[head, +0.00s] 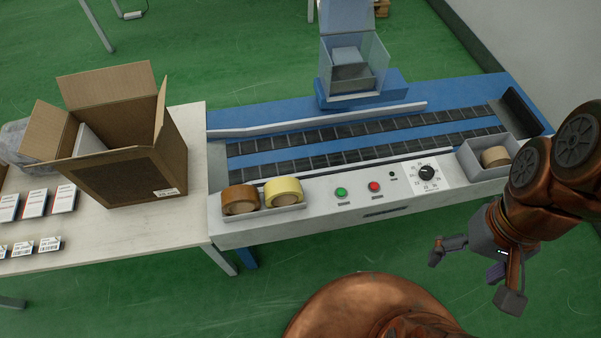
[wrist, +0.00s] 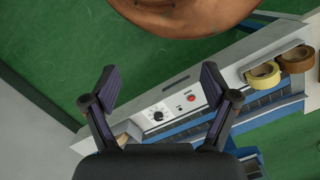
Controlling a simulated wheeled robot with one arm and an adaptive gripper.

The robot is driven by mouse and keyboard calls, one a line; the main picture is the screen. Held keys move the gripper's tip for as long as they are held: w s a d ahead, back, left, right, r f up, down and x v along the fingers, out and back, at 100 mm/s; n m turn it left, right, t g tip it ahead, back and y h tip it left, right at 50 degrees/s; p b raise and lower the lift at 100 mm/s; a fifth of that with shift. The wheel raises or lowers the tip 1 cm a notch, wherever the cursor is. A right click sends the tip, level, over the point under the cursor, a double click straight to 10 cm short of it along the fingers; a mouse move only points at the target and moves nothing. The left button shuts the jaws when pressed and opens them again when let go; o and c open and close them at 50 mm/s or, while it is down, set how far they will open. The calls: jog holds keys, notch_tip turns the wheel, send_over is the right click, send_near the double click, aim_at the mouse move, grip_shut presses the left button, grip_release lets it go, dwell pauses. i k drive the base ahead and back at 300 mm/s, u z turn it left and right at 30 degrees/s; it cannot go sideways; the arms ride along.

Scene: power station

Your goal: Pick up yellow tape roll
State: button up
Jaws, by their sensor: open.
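The yellow tape roll (head: 284,191) sits in a small grey tray (head: 262,211) at the front left of the conveyor machine, right beside a brown tape roll (head: 240,198). In the wrist view the yellow tape roll (wrist: 263,75) is at the upper right, with the brown tape roll (wrist: 297,60) to its right. My gripper (head: 474,272) is open and empty, over the floor in front of the machine's right end, well to the right of the yellow roll. The wrist view shows its two fingers (wrist: 160,85) spread apart, with nothing between them.
The machine's front panel has a green button (head: 341,192), a red button (head: 374,187) and a dial (head: 427,173). A tan roll (head: 495,157) lies in a right-hand bin. An open cardboard box (head: 120,180) and several small boxes stand on the left table (head: 150,225). Green floor is clear in front.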

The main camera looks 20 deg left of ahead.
aim_at(283, 190)
jog(key=u, duration=1.95)
jog(key=i, duration=0.1)
jog(key=u, duration=0.8)
jog(key=k, duration=0.15)
jog(key=z, duration=0.35)
